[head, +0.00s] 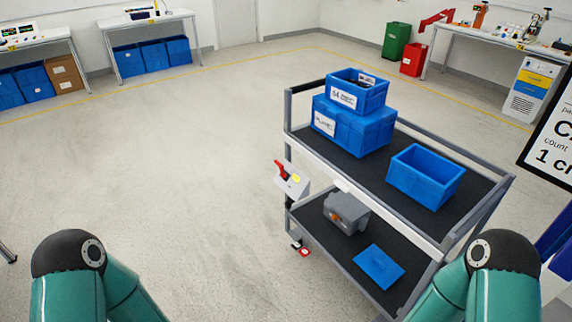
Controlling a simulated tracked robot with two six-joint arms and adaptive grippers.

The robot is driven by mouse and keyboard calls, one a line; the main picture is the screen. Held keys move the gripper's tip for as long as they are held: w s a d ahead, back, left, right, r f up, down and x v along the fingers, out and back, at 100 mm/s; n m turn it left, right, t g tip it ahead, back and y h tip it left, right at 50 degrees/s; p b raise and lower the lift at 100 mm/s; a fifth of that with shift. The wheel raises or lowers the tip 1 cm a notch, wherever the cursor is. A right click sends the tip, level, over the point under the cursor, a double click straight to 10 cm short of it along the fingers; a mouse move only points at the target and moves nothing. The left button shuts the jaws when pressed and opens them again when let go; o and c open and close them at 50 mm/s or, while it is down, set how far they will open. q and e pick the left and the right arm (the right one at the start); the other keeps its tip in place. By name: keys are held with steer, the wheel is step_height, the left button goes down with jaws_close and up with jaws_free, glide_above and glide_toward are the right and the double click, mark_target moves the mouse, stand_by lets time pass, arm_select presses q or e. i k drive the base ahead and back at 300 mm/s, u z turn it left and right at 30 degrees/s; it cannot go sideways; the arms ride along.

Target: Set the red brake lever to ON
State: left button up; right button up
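The red brake lever (281,169) sits on a small light-grey box with a yellow label (295,181), fixed at the left end of the cart near a corner post. The lever points up and to the left; I cannot read the markings on the box. Green arm links of mine show at the lower left and lower right. Neither gripper is in view, and both arms are apart from the lever.
The two-shelf cart (337,155) carries stacked blue crates (352,135) and an open blue crate (428,180) on top. Its lower shelf holds a grey device (346,212) and a blue flat piece (379,266). A sign (550,135) stands at right. Floor left of the cart is clear.

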mark_target(281, 166)
steer(key=z, duration=0.2)
steer(key=k, duration=0.9)
steer(key=u, duration=0.25)
steer(key=i, duration=1.35)
steer(key=u, duration=0.65)
steer(key=i, duration=1.65)
steer(key=z, duration=0.25)
